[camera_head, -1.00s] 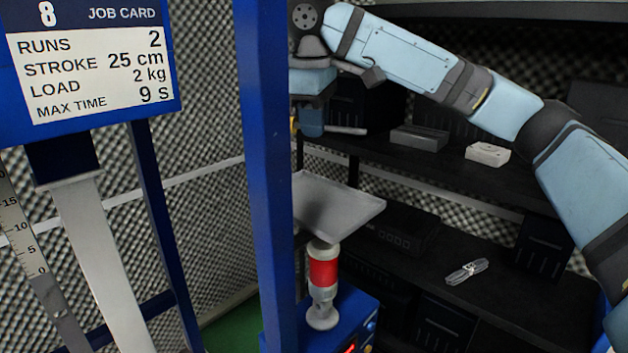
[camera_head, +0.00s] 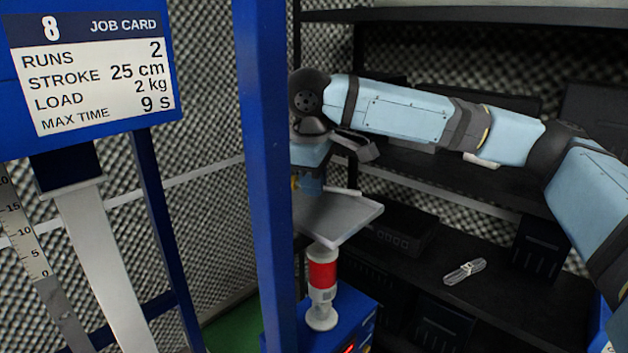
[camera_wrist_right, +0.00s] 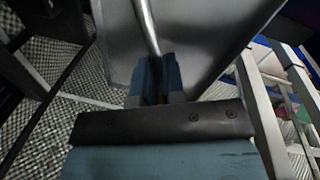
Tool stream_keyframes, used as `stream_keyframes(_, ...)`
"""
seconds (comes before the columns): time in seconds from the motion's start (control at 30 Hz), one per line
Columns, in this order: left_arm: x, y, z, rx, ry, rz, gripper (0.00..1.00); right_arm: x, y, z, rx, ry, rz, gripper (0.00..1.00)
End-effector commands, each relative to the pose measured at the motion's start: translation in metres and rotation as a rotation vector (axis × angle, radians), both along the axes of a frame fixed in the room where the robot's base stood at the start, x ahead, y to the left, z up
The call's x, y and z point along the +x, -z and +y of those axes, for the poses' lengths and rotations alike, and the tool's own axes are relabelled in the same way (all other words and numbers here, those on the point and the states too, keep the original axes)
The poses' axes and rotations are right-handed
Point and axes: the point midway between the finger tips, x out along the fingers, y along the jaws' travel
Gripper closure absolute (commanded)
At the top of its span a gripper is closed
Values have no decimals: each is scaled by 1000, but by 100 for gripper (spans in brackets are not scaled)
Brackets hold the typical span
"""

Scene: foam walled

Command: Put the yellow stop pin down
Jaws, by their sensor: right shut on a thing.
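My right gripper (camera_head: 311,184) is low over the grey metal tray (camera_head: 352,222), partly hidden by the blue post. It is shut on the yellow stop pin (camera_head: 294,182), of which only a small yellow bit shows at the post's edge. A silver rod (camera_head: 343,191) sticks out to the right of the fingers. In the right wrist view the rod (camera_wrist_right: 147,25) runs away from the closed fingers (camera_wrist_right: 158,75) above the tray (camera_wrist_right: 200,50). I cannot tell whether it touches the tray. My left gripper is not in view.
The blue post (camera_head: 265,180) stands just left of my gripper. A red and white cylinder (camera_head: 322,275) stands below the tray on a blue box (camera_head: 350,315). Dark shelves (camera_head: 430,185) lie behind, with a bundled cable (camera_head: 465,271). A job card (camera_head: 95,75) is at the left.

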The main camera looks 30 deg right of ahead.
Motion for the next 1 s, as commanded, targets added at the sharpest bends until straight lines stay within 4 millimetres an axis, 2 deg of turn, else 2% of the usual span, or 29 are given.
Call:
stream_keyframes(0.47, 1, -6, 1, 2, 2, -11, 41, 0, 11, 0, 0, 0, 0, 100)
stream_keyframes(0.5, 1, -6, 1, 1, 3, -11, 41, 0, 11, 0, 0, 0, 0, 83)
stream_keyframes(0.6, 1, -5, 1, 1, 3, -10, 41, 0, 11, 0, 0, 0, 0, 65)
stream_keyframes(0.87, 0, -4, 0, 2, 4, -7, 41, 0, 11, 0, 0, 0, 0, 65)
stream_keyframes(1.0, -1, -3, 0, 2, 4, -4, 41, 0, 1, 0, 0, 0, -3, 65)
